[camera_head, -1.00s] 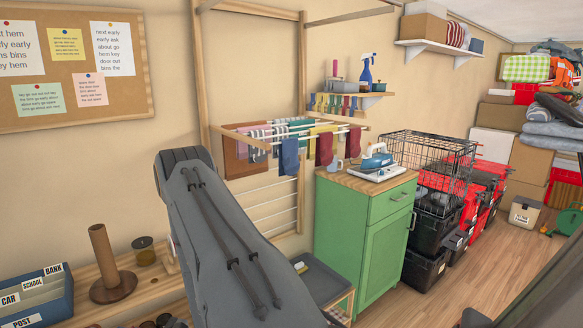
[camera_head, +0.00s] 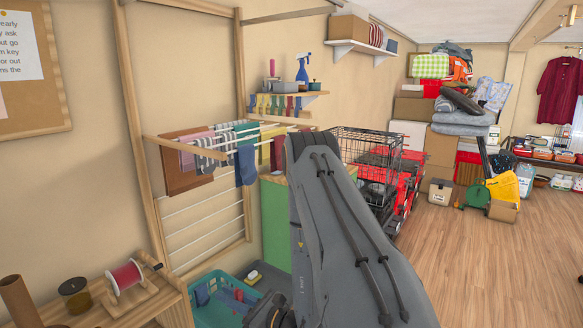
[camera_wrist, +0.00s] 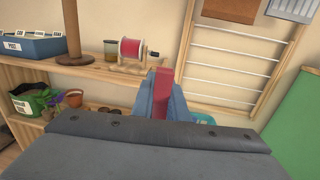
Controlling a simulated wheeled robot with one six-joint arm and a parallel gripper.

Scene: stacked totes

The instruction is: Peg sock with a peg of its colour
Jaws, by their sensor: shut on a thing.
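My gripper (camera_wrist: 162,98) is shut on a narrow crimson thing (camera_wrist: 163,84); I cannot tell from this angle whether it is a sock or a peg. In the head view my arm covers the lower middle and the fingertips are not seen. A blue sock (camera_head: 245,165) hangs at the front of the drying rack (camera_head: 190,143). A dark red cloth (camera_head: 278,152) hangs farther right, partly hidden by my arm. A row of pegs in several colours (camera_head: 275,104) is under the small wall shelf (camera_head: 290,95).
A teal basket (camera_head: 215,312) with blue and red things stands on the floor below the rack. A wooden shelf with a red thread spool (camera_head: 126,276) is at the left. A green cabinet (camera_head: 275,225) stands behind my arm. The floor at right is clear.

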